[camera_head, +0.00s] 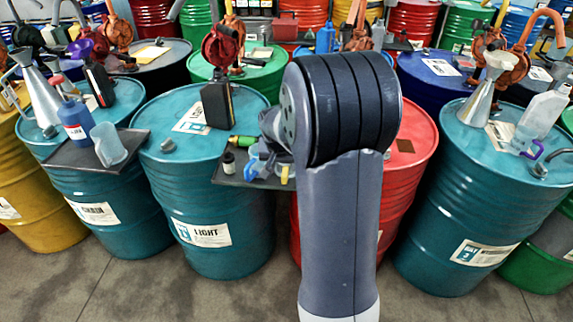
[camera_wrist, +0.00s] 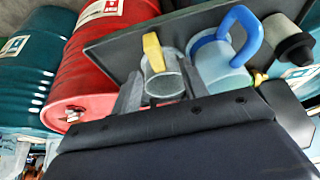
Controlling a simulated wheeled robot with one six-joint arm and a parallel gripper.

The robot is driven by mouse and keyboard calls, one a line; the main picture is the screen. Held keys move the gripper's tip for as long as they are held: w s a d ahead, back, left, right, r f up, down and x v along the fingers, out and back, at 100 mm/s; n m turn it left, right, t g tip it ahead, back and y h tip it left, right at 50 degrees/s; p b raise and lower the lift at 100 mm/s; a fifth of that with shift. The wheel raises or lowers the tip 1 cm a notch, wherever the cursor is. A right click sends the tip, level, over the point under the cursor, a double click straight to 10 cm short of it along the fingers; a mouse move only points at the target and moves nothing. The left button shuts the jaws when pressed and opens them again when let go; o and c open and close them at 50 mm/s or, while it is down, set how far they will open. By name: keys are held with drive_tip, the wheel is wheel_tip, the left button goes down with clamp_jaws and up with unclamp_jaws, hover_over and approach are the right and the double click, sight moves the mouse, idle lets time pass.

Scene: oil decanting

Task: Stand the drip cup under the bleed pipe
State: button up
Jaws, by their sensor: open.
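A small grey cup with a yellow handle (camera_wrist: 163,86), which looks like the drip cup, is on the dark tray (camera_wrist: 125,42) in the wrist view. My gripper (camera_wrist: 160,80) is open, with one finger on each side of this cup; I cannot tell whether they touch it. In the head view my arm hides the gripper and most of the cup; a yellow bit of its handle (camera_head: 285,174) shows at the tray's right. I cannot pick out the bleed pipe for sure; bent grey fittings show on drum tops, one at the right (camera_head: 541,170).
A clear jug with a blue handle (camera_wrist: 222,55) stands close beside the cup, with a dark-capped bottle (camera_wrist: 288,38) beyond it. A green bottle (camera_head: 242,142) is also on the tray. Teal drums (camera_head: 215,245) and a red drum (camera_head: 405,180) stand close around.

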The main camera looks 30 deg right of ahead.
sight(285, 172)
drive_tip(key=x, duration=0.3)
drive_tip(key=p+x, duration=0.1)
drive_tip(key=x, duration=0.1)
drive_tip(key=shift+s, duration=0.3)
clamp_jaws()
